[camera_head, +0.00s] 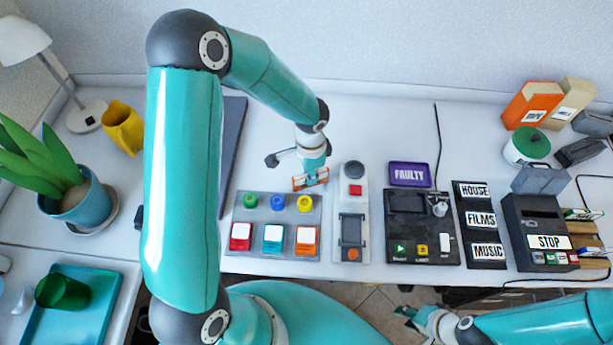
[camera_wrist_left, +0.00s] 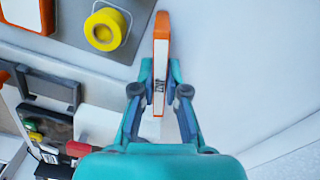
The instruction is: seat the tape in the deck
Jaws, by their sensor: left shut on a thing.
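My left gripper (camera_head: 312,169) is shut on an orange tape (camera_head: 311,181) with a white label, above the table just behind the button panel. In the left wrist view the tape (camera_wrist_left: 161,48) stands out between the two fingers (camera_wrist_left: 160,88). A black machine with a slot and a STOP label (camera_head: 522,211) stands at the right; a black player with small buttons (camera_head: 408,226) is nearer the middle. I cannot tell which is the deck. My right gripper (camera_head: 411,315) is at the front edge, small and partly hidden; its opening is unclear.
A grey panel (camera_head: 255,213) with coloured knobs and buttons lies below the tape. Beside it are a grey device (camera_head: 352,215), a purple FAULTY tray (camera_head: 409,174) and a HOUSE, FILMS, MUSIC rack (camera_head: 462,220).

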